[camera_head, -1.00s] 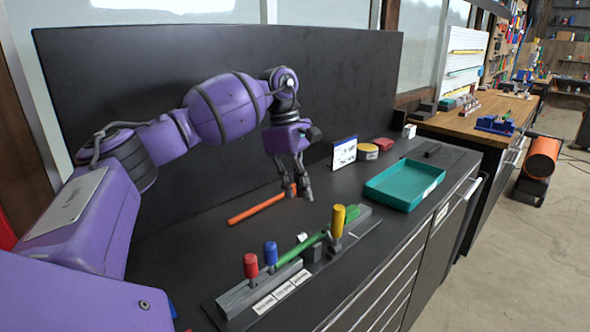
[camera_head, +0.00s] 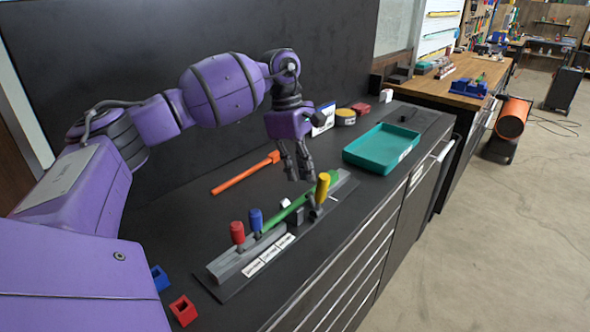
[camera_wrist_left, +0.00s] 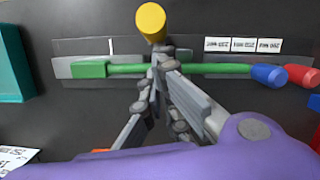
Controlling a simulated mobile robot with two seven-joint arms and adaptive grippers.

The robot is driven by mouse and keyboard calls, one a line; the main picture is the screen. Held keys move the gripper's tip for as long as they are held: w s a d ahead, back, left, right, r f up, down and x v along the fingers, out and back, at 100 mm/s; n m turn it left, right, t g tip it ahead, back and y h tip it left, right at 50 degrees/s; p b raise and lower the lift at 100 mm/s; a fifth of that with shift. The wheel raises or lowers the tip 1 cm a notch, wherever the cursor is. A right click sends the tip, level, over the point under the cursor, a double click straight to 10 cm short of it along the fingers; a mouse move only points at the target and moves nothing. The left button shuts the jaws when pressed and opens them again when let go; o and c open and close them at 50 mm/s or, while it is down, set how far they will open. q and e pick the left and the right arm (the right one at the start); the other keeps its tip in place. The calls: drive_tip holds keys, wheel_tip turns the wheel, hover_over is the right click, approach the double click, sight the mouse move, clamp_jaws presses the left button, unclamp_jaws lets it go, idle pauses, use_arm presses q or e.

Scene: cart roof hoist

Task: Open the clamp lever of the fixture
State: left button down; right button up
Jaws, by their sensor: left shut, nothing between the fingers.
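The fixture is a grey bar (camera_head: 226,264) on a dark plate, with a long green rod (camera_head: 283,216) along it. In the left wrist view the fingertips (camera_wrist_left: 158,78) overlap the green rod, close to the yellow handle (camera_wrist_left: 151,22). I cannot tell whether they touch it. My right gripper is not in view.
An orange tool (camera_head: 245,173) lies behind the fixture. A teal tray (camera_head: 360,160) stands to the right. A small blue block (camera_head: 159,278) and a red block (camera_head: 183,310) lie at the front left. Labels (camera_head: 268,255) lie on the plate. A dark panel (camera_head: 130,60) rises behind the bench.

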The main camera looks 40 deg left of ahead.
use_arm(q)
drive_tip(key=shift+d+r, duration=0.25)
drive_tip(key=shift+d, duration=0.35)
drive_tip(key=shift+d+r, duration=0.2)
drive_tip(key=shift+d, duration=0.35)
drive_tip(key=v, duration=1.2)
